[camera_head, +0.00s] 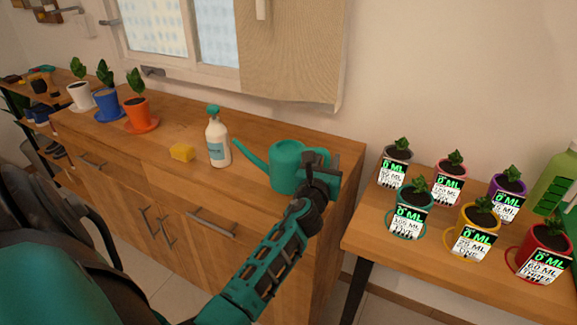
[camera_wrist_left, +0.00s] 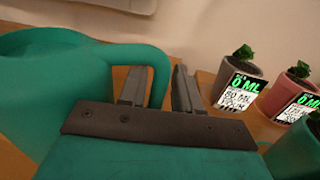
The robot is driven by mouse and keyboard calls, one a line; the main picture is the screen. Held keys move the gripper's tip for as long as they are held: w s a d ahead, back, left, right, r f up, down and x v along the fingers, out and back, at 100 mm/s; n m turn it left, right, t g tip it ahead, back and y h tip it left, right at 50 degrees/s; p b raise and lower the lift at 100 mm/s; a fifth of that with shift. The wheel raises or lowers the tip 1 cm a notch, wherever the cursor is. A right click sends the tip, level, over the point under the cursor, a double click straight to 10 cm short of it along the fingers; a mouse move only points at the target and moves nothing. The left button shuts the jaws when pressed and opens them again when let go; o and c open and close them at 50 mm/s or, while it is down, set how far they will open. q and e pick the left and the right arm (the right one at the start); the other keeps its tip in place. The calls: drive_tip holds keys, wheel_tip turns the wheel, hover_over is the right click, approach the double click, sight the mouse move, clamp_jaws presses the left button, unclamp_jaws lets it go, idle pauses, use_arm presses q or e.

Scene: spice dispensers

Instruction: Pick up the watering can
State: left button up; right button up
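The teal watering can (camera_head: 287,168) is near the right end of the wooden cabinet top, its long spout pointing left. It looks upright and seems to rest on the top. My left gripper (camera_head: 322,172) is at the can's right side, at its handle. In the left wrist view, the can (camera_wrist_left: 40,85) fills the left side and its looped handle (camera_wrist_left: 160,62) passes between the two close-set fingers of my left gripper (camera_wrist_left: 160,90). My right gripper is not in view.
A spray bottle (camera_head: 217,138) and yellow sponge (camera_head: 182,153) stand left of the can. Several potted plants line the cabinet's far left. A lower table (camera_head: 372,235) at right holds several labelled pots and a green container (camera_head: 555,185). A gap separates cabinet and table.

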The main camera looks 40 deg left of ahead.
use_arm(q)
clamp_jaws()
idle(0.3)
drive_tip(key=shift+r, duration=0.1)
